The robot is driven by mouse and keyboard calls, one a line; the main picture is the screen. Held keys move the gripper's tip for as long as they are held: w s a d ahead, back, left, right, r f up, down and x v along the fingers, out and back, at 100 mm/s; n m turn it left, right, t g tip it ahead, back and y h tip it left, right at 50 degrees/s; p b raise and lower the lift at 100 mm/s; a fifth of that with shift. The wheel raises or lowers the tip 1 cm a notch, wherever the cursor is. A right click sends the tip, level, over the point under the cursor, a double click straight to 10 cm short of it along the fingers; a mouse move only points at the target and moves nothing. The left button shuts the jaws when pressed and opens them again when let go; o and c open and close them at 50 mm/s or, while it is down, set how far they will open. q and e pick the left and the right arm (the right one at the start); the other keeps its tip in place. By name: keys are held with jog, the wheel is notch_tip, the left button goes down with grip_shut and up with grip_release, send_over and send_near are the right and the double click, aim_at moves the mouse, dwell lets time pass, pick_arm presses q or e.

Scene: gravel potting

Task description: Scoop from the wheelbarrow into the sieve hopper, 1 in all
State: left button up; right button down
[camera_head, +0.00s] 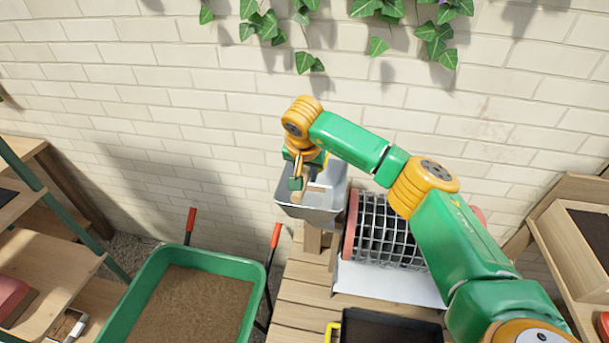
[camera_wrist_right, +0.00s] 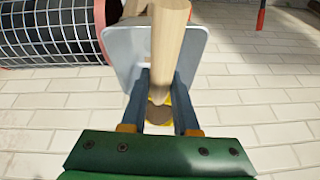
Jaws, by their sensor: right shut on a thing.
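The green wheelbarrow (camera_head: 205,257) stands at lower left in the head view, filled with brown gravel or soil (camera_head: 193,307). The grey metal sieve hopper (camera_head: 312,215) is near the middle, against the left end of the mesh sieve drum (camera_head: 385,232). My right gripper (camera_head: 298,182) is over the hopper. It is shut on the pale wooden handle of the scoop (camera_wrist_right: 168,50), which passes between its fingers (camera_wrist_right: 160,100) in the wrist view. A yellow part with a brown middle (camera_wrist_right: 160,112) shows behind the fingers. I cannot tell what the scoop holds. My left gripper is not in view.
A brick wall with ivy (camera_head: 265,25) is close behind. A dark tray (camera_head: 385,328) sits on the wooden bench (camera_head: 295,295) below the drum. Wooden shelves (camera_head: 45,265) stand at left and a wooden planter (camera_head: 570,250) at right. Red-tipped barrow handles (camera_head: 276,236) rise near the bench.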

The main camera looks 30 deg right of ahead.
jog(key=d+f+m+t+y+b, duration=0.1)
jog(key=t+y+b, duration=0.2)
jog(key=b, duration=0.6)
jog(key=f+m+t+y+b, duration=0.1)
jog(key=m+t+y+b, duration=0.1)
jog(key=b, duration=0.8)
jog(key=d+f+m+t+y+b, duration=0.1)
jog(key=t+y+b, duration=0.2)
jog(key=b, duration=0.7)
jog(key=shift+s+d+t+y, duration=0.3)
jog(key=shift+s+t+y, duration=0.1)
jog(key=shift+y, duration=0.3)
